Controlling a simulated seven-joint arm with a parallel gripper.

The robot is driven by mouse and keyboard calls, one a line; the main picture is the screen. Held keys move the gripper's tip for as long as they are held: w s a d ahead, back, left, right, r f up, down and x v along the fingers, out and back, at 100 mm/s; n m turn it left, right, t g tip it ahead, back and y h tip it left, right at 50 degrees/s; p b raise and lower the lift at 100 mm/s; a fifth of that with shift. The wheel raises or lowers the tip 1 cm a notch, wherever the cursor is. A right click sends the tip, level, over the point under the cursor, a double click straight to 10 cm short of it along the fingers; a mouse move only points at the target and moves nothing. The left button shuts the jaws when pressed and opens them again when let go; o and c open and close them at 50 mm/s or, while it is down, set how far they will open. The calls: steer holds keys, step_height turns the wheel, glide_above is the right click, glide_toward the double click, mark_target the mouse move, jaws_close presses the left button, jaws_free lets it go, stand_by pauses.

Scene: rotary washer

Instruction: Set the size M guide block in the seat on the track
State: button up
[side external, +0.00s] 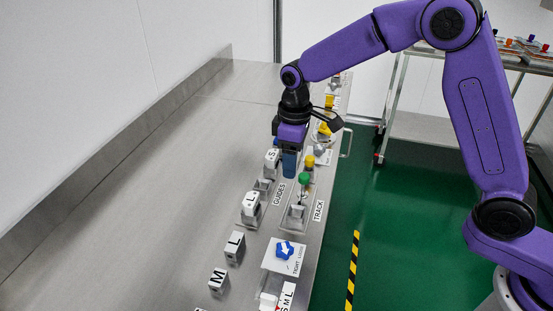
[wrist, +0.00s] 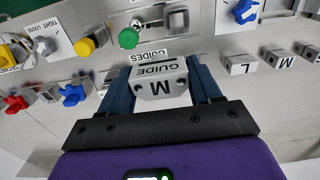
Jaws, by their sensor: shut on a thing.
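The size M guide block (wrist: 160,80) is a grey block with a white face lettered GUIDE M in the wrist view. My gripper (wrist: 161,82) is shut on it, one blue finger on each side. In the side view my gripper (side external: 289,165) points down over the GUIDES row, and its fingers hide the block. The track seat (side external: 296,214) is a grey plate with a raised slot beside the TRACK label, nearer the camera than my gripper. It also shows in the wrist view (wrist: 176,19), apart from the block. A green knob (side external: 304,179) stands at its far end.
The S guide (side external: 271,161) and L guide (side external: 251,206) stand in the GUIDES row. Grey blocks lettered L (side external: 235,245) and M (side external: 217,279) stand nearer the camera. A blue knob (side external: 285,249) is on a white plate. The table's left is clear.

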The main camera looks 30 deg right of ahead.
steer(key=s+d+r, duration=0.2)
steer(key=s, duration=0.2)
steer(key=shift+a+f, duration=0.5)
steer(key=shift+f, duration=1.6)
steer(key=shift+a+f, duration=0.45)
steer(key=shift+f, duration=1.6)
steer(key=shift+a+f, duration=0.5)
steer(key=shift+f, duration=1.6)
steer(key=shift+f, duration=0.1)
steer(key=o, duration=1.1)
steer(key=shift+o, duration=0.2)
